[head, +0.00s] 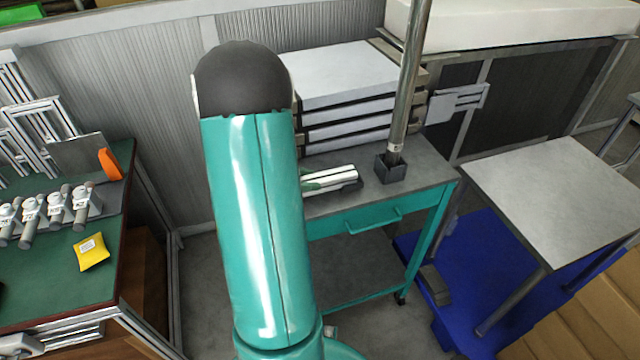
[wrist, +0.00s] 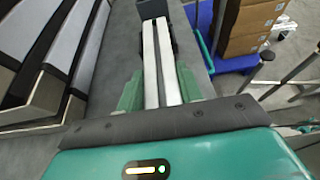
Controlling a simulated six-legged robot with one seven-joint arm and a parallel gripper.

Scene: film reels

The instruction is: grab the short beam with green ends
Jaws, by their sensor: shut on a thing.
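The short beam (head: 338,177) is a pale, grooved metal profile at the cart's top, just right of my arm in the head view. Its right end looks dark grey; I cannot make out green ends. In the wrist view the beam (wrist: 150,50) runs away from me as two pale strips, with a dark far end. My gripper (wrist: 159,78) has a greenish finger on each side of it and is shut on it. In the head view my arm hides most of the gripper and the beam's left part. I cannot tell whether the beam touches the cart top.
A dark square socket (head: 391,168) with a tall metal post (head: 408,90) stands right of the beam on the teal cart (head: 432,181). White stacked panels (head: 342,75) stand behind. A grey table (head: 555,205) is at right, a green bench (head: 55,285) at left.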

